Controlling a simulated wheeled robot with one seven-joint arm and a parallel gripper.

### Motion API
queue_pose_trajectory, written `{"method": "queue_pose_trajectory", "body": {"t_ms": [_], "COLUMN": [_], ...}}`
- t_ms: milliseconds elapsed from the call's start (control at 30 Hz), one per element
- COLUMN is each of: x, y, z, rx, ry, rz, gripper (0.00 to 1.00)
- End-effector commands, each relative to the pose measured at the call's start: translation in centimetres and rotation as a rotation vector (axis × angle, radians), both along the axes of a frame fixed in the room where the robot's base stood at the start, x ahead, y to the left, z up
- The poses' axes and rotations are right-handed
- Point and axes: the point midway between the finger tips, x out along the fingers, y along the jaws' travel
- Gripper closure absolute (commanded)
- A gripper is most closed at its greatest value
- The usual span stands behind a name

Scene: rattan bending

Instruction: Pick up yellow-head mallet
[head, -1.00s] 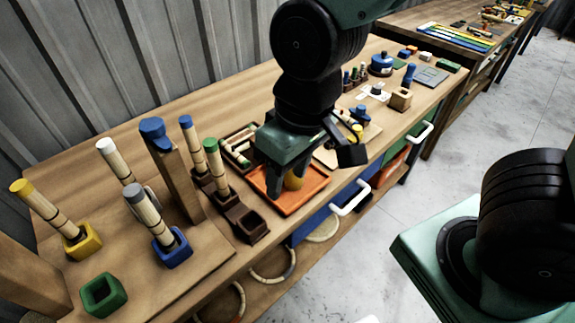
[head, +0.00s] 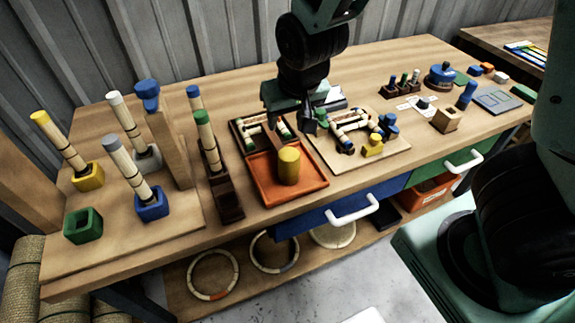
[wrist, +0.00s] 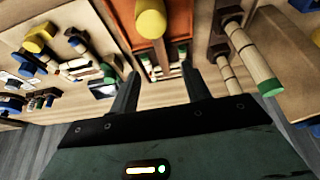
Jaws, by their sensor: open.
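The yellow-head mallet shows as an upright yellow cylinder (head: 289,165) at the orange tray (head: 262,200), in the middle of the bench. In the wrist view, its yellow head (wrist: 151,18) is at the top, with a brown handle running from it toward the space between my fingers. My gripper (head: 290,125) is open and empty. It hangs behind the mallet in the head view, over the dark compartment tray at the tray's back edge. In the wrist view, my gripper (wrist: 160,78) has its fingers spread apart, clear of the yellow head.
A dark rack (head: 222,195) with upright capped sticks stands left of the tray. A board (head: 390,155) with small parts lies to the right. Farther left, capped sticks stand in coloured holders, including a yellow holder (head: 88,177). The green holder (head: 83,225) is empty.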

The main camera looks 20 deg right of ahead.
Motion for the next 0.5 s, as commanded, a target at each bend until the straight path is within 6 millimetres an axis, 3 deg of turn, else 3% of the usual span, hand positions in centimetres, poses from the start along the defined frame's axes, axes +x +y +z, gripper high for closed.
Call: {"method": "queue_pose_trajectory", "body": {"t_ms": [33,500], "x": [0.4,3.4], "y": [-0.2,-0.2], "z": [-1.4,-8.4], "rx": [0.0,-0.001], "ry": [0.001,0.003], "rz": [-0.004,-0.002], "gripper": [0.53,0.53]}}
